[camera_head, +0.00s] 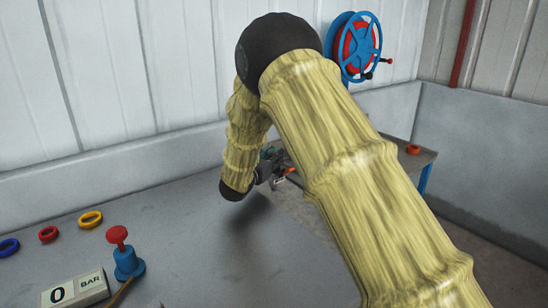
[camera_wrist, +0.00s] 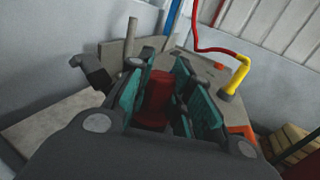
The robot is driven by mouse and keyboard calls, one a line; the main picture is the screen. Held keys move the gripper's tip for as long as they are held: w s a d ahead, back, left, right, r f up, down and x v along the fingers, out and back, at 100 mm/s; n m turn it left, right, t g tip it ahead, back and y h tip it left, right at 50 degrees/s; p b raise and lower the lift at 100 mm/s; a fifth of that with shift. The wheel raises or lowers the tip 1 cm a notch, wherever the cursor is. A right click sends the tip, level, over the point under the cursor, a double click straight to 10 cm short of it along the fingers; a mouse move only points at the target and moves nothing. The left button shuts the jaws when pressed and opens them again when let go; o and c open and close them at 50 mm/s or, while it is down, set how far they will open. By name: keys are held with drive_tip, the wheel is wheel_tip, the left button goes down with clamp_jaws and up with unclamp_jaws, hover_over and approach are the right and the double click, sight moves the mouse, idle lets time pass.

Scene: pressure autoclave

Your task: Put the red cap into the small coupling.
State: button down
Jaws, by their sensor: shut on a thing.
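My gripper (camera_wrist: 166,62) has teal finger pads on both sides of the red cap (camera_wrist: 158,94) in the wrist view. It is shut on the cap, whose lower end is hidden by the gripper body. In the head view my gripper (camera_head: 275,170) is small and partly hidden by my arm, near the far edge of the grey table. A dark, bent fitting (camera_wrist: 91,72) stands left of the fingers in the wrist view. I cannot tell whether it is the small coupling, and no coupling shows clearly in the head view.
Blue, red and yellow rings (camera_head: 90,219) lie at the table's left. A blue-and-red plunger (camera_head: 128,262) stands by a BAR gauge (camera_head: 73,290). A hose reel (camera_head: 352,47) is at the back. A red-and-yellow hose (camera_wrist: 238,77) stands right of the fingers.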

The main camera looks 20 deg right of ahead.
drive_tip(key=shift+f+b, duration=0.25)
drive_tip(key=shift+b, duration=0.2)
drive_tip(key=c, duration=1.3)
unclamp_jaws()
drive_tip(key=shift+r, duration=0.1)
drive_tip(key=shift+r+p, duration=0.4)
drive_tip(key=shift+p, duration=0.25)
drive_tip(key=v, duration=0.6)
drive_tip(key=b+v, duration=0.1)
drive_tip(key=v, duration=0.5)
drive_tip(key=shift+f, duration=0.2)
